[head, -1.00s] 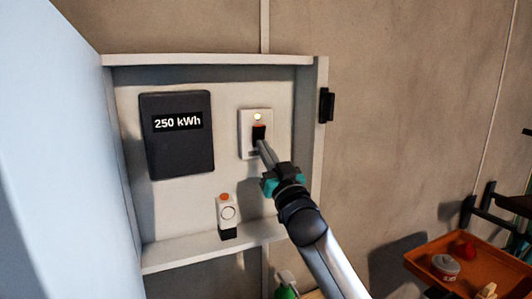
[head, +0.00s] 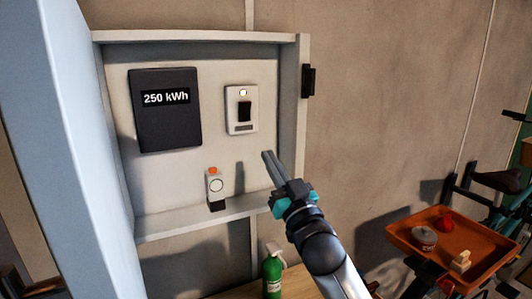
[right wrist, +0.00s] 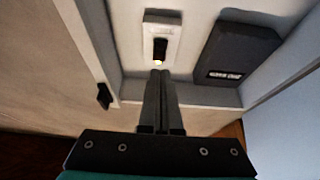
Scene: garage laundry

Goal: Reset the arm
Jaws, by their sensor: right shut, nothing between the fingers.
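My right gripper (head: 267,155) is shut and empty, in front of the open wall cabinet, below and right of the switch. The white switch plate (head: 240,127) has a black rocker (head: 244,111) and a lit lamp (head: 243,92) above it. In the right wrist view the shut fingers (right wrist: 159,75) point toward the switch plate (right wrist: 176,30), its lamp glowing just beyond their tips. In the head view the fingers stand apart from the switch. My left gripper is not in view.
The cabinet (head: 192,37) also holds a dark meter (head: 165,125) reading 250 kWh and a small white device (head: 215,187) on its lower ledge. Its pale door (head: 75,130) stands open at left. A green spray bottle (head: 272,275) is below; an orange tray (head: 415,232) with small items is at right.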

